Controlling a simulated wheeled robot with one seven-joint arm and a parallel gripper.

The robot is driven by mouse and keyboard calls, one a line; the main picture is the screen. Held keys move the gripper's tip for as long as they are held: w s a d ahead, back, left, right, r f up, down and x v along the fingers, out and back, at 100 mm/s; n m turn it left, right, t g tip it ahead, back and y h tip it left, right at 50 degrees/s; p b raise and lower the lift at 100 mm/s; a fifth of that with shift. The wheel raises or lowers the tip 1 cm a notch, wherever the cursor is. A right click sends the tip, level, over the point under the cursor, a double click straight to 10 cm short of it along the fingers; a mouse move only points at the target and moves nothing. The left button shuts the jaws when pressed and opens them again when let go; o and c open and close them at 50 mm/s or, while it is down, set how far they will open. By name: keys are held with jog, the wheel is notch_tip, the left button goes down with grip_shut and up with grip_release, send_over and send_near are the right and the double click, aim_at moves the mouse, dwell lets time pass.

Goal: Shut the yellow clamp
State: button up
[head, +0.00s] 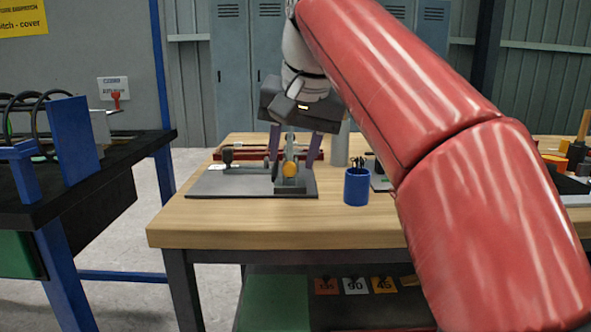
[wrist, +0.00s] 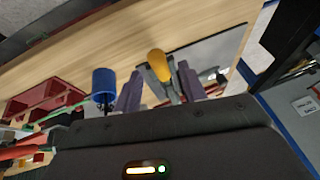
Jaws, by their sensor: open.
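The yellow clamp has a yellow-orange grip (head: 290,169) on a grey metal body, and stands on a dark grey plate (head: 240,184) on the wooden table. In the wrist view its rounded yellow grip (wrist: 159,66) shows between my fingertips, with a metal arm below it. My gripper (head: 293,157) points down over the clamp, its two purple fingers open on either side. In the wrist view my gripper (wrist: 159,78) has a gap on both sides of the grip; I cannot tell whether a finger touches it. The gripper body hides part of the clamp's lower end.
A blue cup (head: 357,187) with dark items stands right of the plate; it also shows in the wrist view (wrist: 104,84). A dark-knobbed metal fixture (head: 228,158) is on the plate's left. A red tray lies behind. The table's front strip is clear.

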jog(key=shift+x, duration=1.25)
grip_shut()
